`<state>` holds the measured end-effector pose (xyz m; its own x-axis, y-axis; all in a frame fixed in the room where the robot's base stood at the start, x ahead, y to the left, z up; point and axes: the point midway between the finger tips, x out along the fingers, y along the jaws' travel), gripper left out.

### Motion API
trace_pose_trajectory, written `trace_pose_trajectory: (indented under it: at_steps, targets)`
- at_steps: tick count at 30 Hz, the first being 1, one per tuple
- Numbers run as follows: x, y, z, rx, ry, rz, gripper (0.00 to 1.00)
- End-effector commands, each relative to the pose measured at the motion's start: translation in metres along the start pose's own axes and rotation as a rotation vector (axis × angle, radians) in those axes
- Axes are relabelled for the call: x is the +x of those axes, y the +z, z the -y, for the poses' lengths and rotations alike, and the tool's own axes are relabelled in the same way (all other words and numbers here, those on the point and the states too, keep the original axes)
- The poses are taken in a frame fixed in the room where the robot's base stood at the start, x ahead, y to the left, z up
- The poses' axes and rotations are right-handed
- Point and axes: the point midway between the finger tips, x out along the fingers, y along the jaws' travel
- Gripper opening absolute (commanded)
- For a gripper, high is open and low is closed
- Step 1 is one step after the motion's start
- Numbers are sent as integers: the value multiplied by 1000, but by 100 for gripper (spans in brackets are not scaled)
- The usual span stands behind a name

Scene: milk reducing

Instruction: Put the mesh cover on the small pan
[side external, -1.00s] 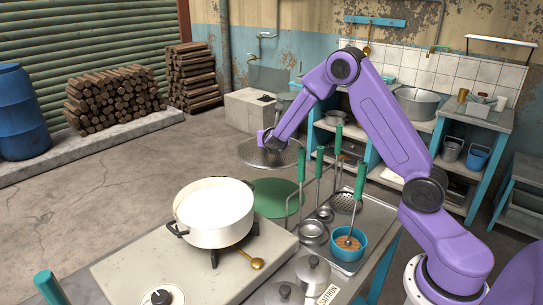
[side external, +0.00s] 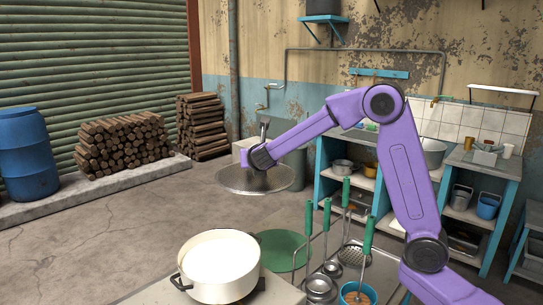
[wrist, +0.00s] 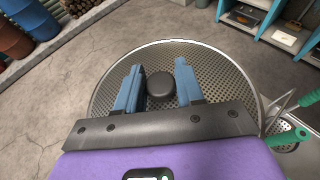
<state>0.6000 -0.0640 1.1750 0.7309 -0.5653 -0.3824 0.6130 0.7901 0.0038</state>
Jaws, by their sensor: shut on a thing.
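The round metal mesh cover (side external: 240,182) hangs level in the air in the side external view, behind and above the white pan. In the wrist view the mesh cover (wrist: 222,80) fills the middle, with a black knob (wrist: 160,86) at its centre. My gripper (wrist: 159,84) has its two blue fingers on either side of the knob and is shut on it. In the side external view the gripper (side external: 252,162) is small and partly hidden by my wrist. The white pan (side external: 218,280) holds white milk and stands uncovered on the stove; it is not in the wrist view.
A green disc (side external: 285,250) lies right of the pan. Upright green-handled ladles (side external: 326,216), small metal bowls (side external: 319,288) and a blue cup (side external: 357,294) stand further right. Floor with stacked logs (side external: 124,145) lies at the left. The air between cover and pan looks clear.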

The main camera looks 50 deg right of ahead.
Motion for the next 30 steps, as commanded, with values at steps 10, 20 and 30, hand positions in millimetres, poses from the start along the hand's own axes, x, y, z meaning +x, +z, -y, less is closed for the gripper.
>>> trace_pose_trajectory:
  at_steps: [10,20,30]
  targets:
    - [-99,-41,-87,-69,167,0,2]
    - [-157,-67,-118,-110,252,-1,2]
    - [-136,-108,-116,-109,245,-1,2]
